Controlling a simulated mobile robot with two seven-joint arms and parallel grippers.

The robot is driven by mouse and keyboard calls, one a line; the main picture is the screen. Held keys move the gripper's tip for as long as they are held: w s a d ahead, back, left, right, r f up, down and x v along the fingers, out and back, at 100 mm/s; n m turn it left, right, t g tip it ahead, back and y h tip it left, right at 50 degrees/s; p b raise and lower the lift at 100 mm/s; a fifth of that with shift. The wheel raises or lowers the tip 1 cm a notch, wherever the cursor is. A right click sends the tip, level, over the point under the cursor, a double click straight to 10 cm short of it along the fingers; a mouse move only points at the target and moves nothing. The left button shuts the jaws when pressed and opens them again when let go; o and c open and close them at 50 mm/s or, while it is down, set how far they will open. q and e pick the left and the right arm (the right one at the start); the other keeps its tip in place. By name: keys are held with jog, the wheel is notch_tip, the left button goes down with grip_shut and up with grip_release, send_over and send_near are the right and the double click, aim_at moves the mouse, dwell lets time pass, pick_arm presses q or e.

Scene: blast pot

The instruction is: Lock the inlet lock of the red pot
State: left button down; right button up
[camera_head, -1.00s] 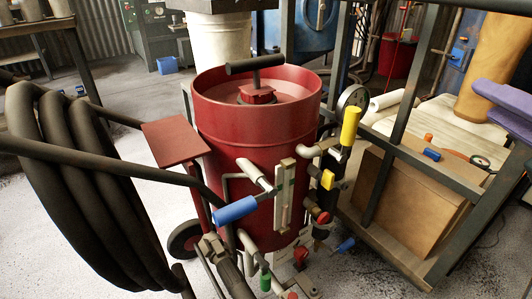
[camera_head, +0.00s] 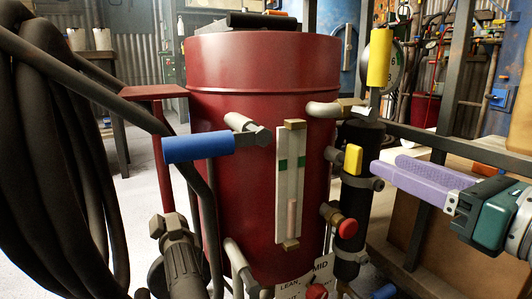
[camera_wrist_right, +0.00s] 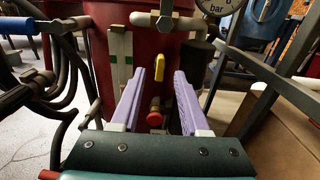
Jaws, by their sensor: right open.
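The red pot (camera_head: 235,110) stands upright in the middle of the head view, and its side (camera_wrist_right: 115,70) fills the upper middle of the right wrist view. A blue-handled valve (camera_head: 198,147) is on its front left, its handle horizontal. On its right side are a small yellow handle (camera_head: 352,159), a red knob (camera_head: 347,228) and an upright yellow handle (camera_head: 379,57). I cannot tell which part is the inlet lock. My right gripper (camera_head: 380,167), with purple fingers, is open and empty, to the right of the small yellow handle. My left gripper is not in view.
A black cylinder (camera_head: 358,202) and a round gauge (camera_wrist_right: 217,6) are beside the pot's right side. Thick black hoses (camera_head: 50,170) hang at the left. A dark metal frame (camera_head: 417,238) and a brown box (camera_head: 450,255) stand at the right, close to my right arm.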

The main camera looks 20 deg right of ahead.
aim_at(361, 151)
jog(key=w, duration=0.8)
jog(key=shift+w+a+b, duration=0.25)
jog(key=shift+b, duration=0.15)
grip_shut()
